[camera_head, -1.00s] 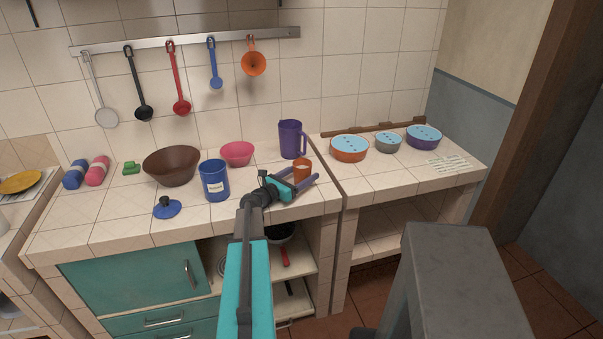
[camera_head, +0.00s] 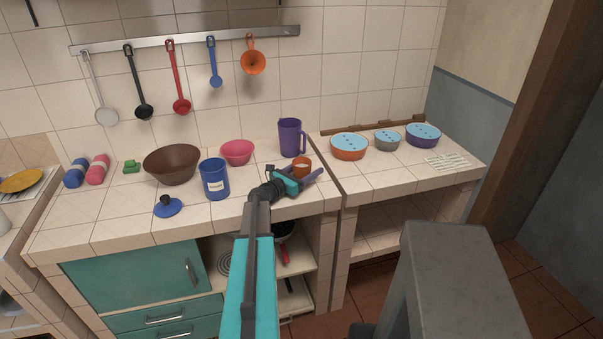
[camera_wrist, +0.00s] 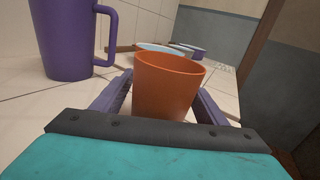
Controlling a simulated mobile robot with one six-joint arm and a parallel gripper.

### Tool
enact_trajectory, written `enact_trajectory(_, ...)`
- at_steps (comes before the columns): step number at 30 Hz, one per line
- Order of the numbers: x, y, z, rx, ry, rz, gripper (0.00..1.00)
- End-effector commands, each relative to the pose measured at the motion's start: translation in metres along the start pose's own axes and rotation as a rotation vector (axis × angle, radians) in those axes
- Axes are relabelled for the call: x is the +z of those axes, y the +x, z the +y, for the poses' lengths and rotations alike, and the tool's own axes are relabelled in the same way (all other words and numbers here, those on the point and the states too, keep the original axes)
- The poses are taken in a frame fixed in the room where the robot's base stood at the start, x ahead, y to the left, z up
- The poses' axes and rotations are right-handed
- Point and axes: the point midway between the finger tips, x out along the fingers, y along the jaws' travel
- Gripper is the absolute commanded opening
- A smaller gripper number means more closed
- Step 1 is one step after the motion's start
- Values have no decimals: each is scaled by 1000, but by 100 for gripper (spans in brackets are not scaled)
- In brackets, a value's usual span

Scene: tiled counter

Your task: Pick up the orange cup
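The orange cup (camera_head: 302,163) stands upright on the tiled counter near its right end. In the wrist view the cup (camera_wrist: 167,84) is between the two purple fingers of my gripper (camera_wrist: 165,100). A strip of space shows on each side of it, so the fingers look open around the cup. In the head view my gripper (camera_head: 305,178) is at the cup's front, and it hides the cup's lower part.
A purple pitcher (camera_head: 290,138) stands just behind the cup; it also shows at left in the wrist view (camera_wrist: 66,40). A pink bowl (camera_head: 237,152), blue canister (camera_head: 214,180) and brown bowl (camera_head: 172,165) stand to the left. Lidded containers (camera_head: 388,141) are on the right counter.

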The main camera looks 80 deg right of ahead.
Motion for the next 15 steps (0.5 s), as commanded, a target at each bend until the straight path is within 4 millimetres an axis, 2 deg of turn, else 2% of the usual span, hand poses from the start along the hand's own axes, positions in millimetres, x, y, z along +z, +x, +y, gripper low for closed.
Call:
enact_trajectory(1, 0, 0, 0, 0, 0, 0, 57)
enact_trajectory(7, 0, 0, 0, 1, 0, 0, 24)
enact_trajectory(15, 1, 0, 1, 1, 0, 0, 24)
